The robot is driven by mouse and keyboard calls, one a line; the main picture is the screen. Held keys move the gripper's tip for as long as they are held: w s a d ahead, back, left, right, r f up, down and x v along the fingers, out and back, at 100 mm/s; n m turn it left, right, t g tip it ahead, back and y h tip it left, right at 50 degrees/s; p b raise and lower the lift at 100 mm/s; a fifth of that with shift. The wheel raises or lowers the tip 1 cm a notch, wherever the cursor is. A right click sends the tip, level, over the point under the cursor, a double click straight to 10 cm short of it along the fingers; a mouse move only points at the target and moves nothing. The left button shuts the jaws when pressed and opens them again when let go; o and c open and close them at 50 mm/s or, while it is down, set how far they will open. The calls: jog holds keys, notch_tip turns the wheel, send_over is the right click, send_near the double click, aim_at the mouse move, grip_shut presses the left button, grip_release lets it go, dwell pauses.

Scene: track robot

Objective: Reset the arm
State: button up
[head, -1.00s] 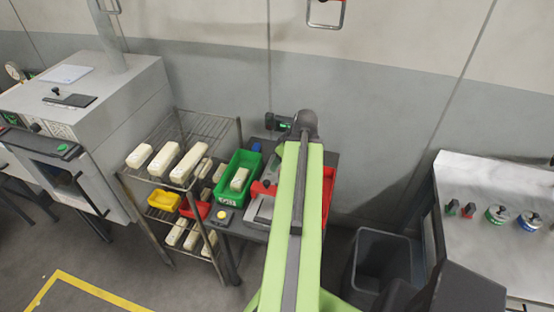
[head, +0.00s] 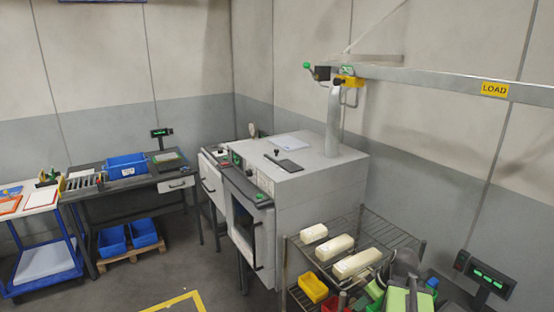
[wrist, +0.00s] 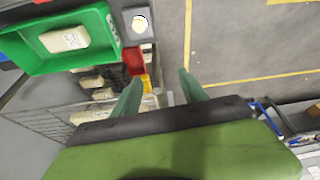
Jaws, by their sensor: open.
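My gripper (wrist: 160,92) shows in the wrist view with its two green fingers apart and nothing between them. It hangs above the floor beside the wire rack (wrist: 60,118) and a green bin (wrist: 30,58). In the head view only part of my green arm shows at the bottom right, in front of the rack (head: 405,238); the fingers cannot be made out there.
A grey oven-like cabinet (head: 305,190) stands beside the rack. Cream blocks (head: 358,263) lie on the rack's top, with a yellow bin (head: 313,287) below. A blue bin (head: 127,165) sits on a dark bench at left. Open floor (head: 130,285) lies in front.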

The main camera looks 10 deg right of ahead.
jog(key=w+a+f+m+g+b, duration=0.1)
jog(key=a+f, duration=0.4)
jog(key=a, duration=0.9)
jog(key=a+f+m+g+h+b, duration=0.1)
jog(key=a+f+b, duration=0.4)
jog(key=a, duration=0.9)
jog(key=m+g+b, duration=0.1)
jog(key=m, duration=0.1)
jog(key=shift+w+m+g+h, duration=0.3)
jog(key=shift+w+g, duration=0.1)
jog(key=shift+d, duration=0.1)
